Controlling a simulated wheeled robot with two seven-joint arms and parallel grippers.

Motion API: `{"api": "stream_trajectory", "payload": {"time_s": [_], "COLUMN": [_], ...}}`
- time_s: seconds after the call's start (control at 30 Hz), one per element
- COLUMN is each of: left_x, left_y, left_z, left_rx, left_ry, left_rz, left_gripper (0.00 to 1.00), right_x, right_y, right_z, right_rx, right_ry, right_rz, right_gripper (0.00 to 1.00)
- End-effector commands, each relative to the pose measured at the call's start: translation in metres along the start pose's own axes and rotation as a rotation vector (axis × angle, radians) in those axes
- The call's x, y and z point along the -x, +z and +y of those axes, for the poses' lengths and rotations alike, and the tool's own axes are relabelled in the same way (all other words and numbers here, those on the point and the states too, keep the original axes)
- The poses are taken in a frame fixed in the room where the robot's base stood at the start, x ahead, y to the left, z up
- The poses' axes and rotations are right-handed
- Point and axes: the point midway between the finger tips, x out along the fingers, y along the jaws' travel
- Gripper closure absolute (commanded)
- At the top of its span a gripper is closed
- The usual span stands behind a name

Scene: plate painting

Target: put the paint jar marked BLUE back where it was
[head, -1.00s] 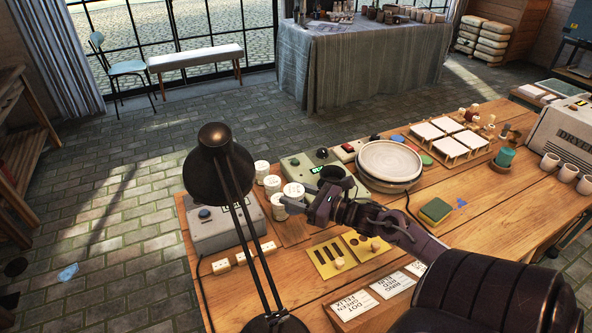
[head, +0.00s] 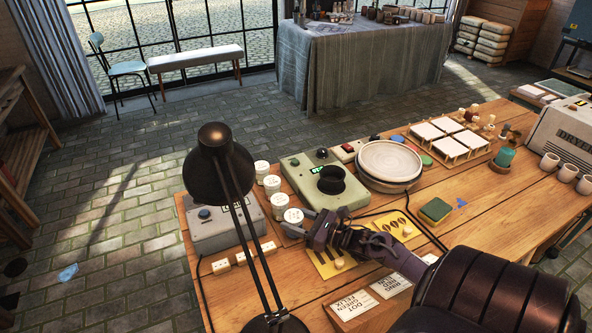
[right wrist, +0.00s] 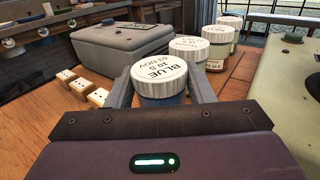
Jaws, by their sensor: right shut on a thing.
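The paint jar marked BLUE (right wrist: 160,72) has a white lid with dark lettering and a strip of blue showing below it. In the right wrist view it sits between the two fingers of my right gripper (right wrist: 160,90), which is shut on it. In the head view the jar (head: 293,215) is at the near end of a row of white-lidded jars, with my right gripper (head: 301,223) reaching it from the right. It is upright. Its base is hidden, so I cannot tell whether it touches the table. My left gripper is not in view.
Three other jars (head: 271,184) continue the row away from the BLUE one. Small blocks (head: 245,257) and a black lamp (head: 222,165) are nearby.

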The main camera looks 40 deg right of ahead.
Motion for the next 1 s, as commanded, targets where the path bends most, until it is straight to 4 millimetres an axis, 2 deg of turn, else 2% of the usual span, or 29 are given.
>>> {"api": "stream_trajectory", "payload": {"time_s": [0.07, 0.1, 0.23, 0.63, 0.77, 1.0], "left_x": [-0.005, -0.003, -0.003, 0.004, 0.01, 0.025], "left_y": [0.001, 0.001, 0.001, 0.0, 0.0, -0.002], "left_z": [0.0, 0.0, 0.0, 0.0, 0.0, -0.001], "left_rx": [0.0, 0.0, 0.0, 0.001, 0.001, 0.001], "left_ry": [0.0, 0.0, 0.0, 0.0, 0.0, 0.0], "left_rz": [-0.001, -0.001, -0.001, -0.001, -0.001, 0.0], "left_gripper": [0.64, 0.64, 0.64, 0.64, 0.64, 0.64], "right_x": [0.0, 0.0, 0.0, 0.003, 0.025, 0.078], "right_y": [-0.004, -0.003, -0.003, 0.003, 0.002, 0.003], "right_z": [0.0, 0.0, 0.0, 0.0, 0.0, 0.0], "right_rx": [0.001, 0.0, 0.0, -0.001, 0.0, 0.0], "right_ry": [0.001, 0.001, 0.0, -0.001, 0.0, 0.001], "right_rz": [0.0, 0.001, 0.001, 0.002, 0.008, 0.007], "right_gripper": [0.81, 0.48, 0.31, 0.3, 0.3, 0.3]}}
